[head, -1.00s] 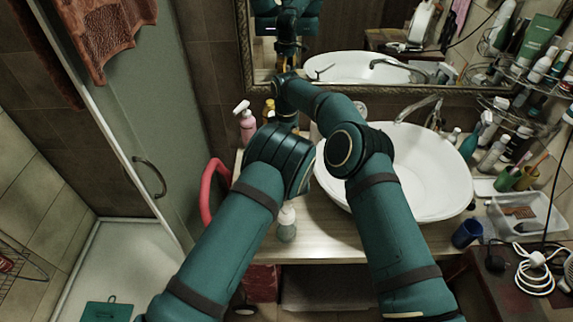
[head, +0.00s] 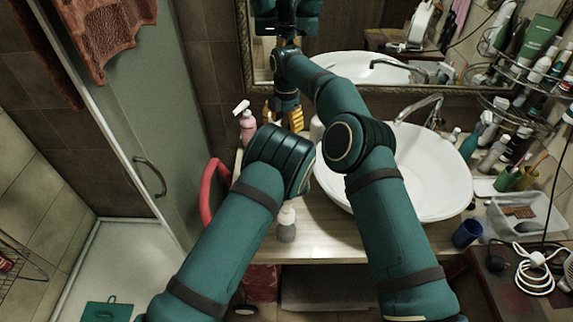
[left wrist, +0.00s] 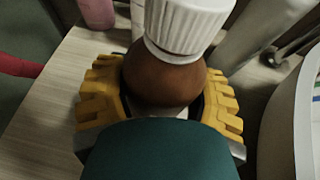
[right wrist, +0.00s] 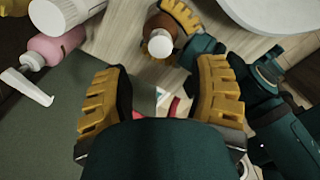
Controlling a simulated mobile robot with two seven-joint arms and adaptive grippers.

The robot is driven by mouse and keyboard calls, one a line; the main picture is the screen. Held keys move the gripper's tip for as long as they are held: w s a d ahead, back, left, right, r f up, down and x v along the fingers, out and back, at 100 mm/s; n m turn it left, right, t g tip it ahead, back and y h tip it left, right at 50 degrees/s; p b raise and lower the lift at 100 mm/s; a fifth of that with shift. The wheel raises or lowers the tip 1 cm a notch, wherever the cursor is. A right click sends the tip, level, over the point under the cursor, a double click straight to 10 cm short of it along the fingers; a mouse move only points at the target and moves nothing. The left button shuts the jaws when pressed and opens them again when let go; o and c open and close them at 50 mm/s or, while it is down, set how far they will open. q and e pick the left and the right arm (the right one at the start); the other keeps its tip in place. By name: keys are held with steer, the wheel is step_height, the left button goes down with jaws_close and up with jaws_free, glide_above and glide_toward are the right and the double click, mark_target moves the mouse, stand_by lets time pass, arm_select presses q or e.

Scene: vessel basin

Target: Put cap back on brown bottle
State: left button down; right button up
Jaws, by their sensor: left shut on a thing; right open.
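The brown bottle (left wrist: 165,80) stands in my left gripper (left wrist: 160,95), whose yellow fingers are shut around its body. The white ribbed cap (left wrist: 185,25) sits upright on the bottle's neck. In the right wrist view the cap (right wrist: 160,46) is seen from above on the bottle (right wrist: 160,27), beyond my right gripper's fingers. In the head view my arms hide the left gripper and the bottle.
A pink spray bottle (head: 248,126) stands at the counter's back left corner. A white basin (head: 435,180) fills the right side of the counter. A soap dispenser (head: 286,224) stands near the front edge. A red curved rail (head: 210,190) is at the left.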

steer(key=shift+r, duration=0.35)
steer(key=shift+f, duration=4.05)
jaws_close()
